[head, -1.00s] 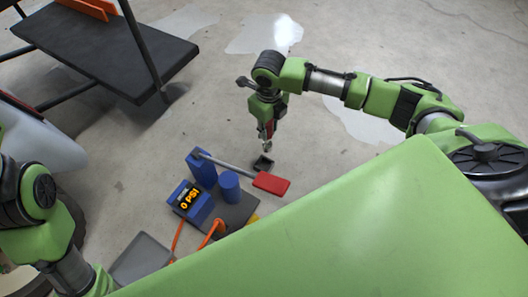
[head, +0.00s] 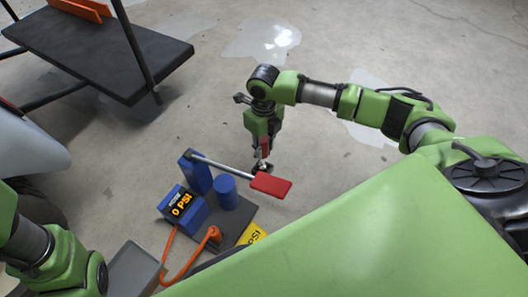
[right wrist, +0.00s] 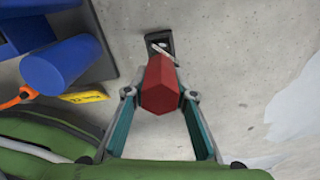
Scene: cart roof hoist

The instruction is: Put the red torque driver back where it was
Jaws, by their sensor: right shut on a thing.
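The red torque driver (head: 265,146) hangs roughly upright in my right gripper (head: 264,152). In the right wrist view the driver's red hexagonal handle (right wrist: 160,86) sits between the two fingers of my right gripper (right wrist: 161,96), with a thin metal shaft beyond it. A small black holder (right wrist: 158,42) lies on the floor under the shaft tip. In the head view the holder (head: 262,168) is partly hidden by the driver and a lever handle. I cannot tell whether the tip is inside it. My left arm shows at lower left, but its gripper is out of view.
A blue pump (head: 224,192) with a red-ended lever (head: 271,185) stands close left of the holder. A grey tray (head: 133,271) is at lower left. Floor right of the holder is clear.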

